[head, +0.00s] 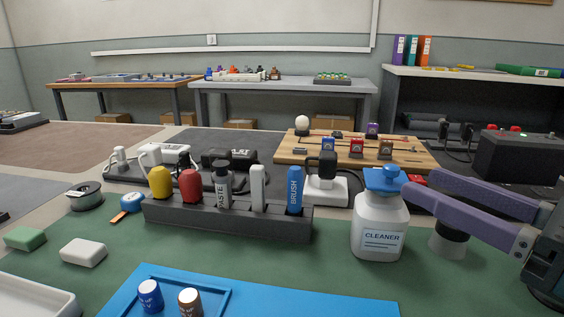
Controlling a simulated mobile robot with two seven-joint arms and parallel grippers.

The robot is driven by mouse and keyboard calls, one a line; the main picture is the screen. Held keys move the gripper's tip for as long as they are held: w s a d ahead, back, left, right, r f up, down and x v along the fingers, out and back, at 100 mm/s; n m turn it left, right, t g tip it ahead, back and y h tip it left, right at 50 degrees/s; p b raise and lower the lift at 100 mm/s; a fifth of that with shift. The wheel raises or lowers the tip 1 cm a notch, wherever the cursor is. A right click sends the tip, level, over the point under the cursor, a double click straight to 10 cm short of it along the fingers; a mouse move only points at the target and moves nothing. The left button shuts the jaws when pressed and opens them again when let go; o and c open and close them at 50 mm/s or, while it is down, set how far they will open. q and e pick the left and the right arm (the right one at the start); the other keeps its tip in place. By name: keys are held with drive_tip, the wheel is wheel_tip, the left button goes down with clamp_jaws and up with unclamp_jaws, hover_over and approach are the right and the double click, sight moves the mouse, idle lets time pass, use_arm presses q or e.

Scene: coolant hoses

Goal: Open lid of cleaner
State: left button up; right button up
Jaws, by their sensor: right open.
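The cleaner (379,226) is a white bottle with a "CLEANER" label, standing upright on the green mat at the right. Its blue lid (385,178) sits on top of the bottle. My right gripper (419,181) comes in from the right with its purple fingers pointing at the lid. It is open, with the fingertips just right of the lid; I cannot tell whether they touch it. No object shows between the fingers. My left gripper is not in view.
A dark rack (230,220) with several upright bottles stands left of the cleaner. A blue tray (260,300) lies in front. A grey-and-black round item (449,240) is under my right fingers. A wooden board (415,158) with small items lies behind.

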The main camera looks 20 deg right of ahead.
sight(384, 166)
drive_tip(key=x, duration=0.9)
drive_tip(key=shift+w+a+p, duration=0.1)
drive_tip(key=shift+p, duration=0.3)
drive_tip(key=shift+r, duration=0.1)
clamp_jaws()
